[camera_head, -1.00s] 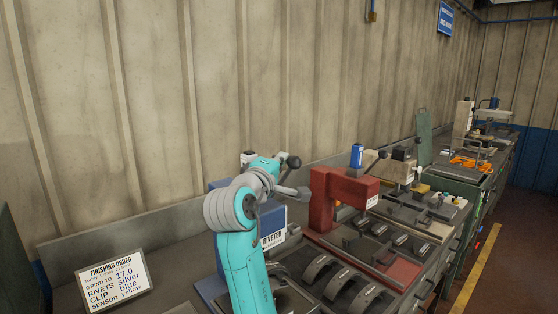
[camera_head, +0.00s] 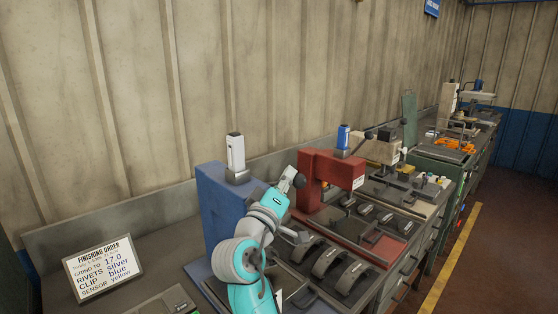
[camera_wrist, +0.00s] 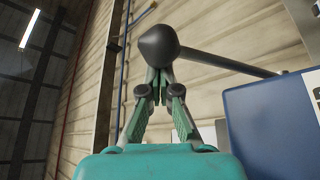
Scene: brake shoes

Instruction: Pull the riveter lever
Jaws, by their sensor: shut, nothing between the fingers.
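The blue riveter (camera_head: 212,205) stands on the bench behind my arm in the head view. Its blue body also fills the right of the wrist view (camera_wrist: 270,125). In the wrist view, the lever's round dark knob (camera_wrist: 158,45) is just past my fingertips, and its rod (camera_wrist: 225,64) runs right toward the blue body. My gripper (camera_wrist: 159,76) is shut with nothing between the fingers. The knob overlaps the fingertips, so I cannot tell whether they touch. In the head view my gripper (camera_head: 290,180) is small, at the riveter's right side.
A red machine (camera_head: 330,172) with its own lever stands right of the riveter. Several curved brake shoes (camera_head: 326,262) lie on the bench in front of it. A finishing order sign (camera_head: 104,265) is at left. More stations line the bench farther right. A silver canister (camera_head: 235,152) tops the riveter.

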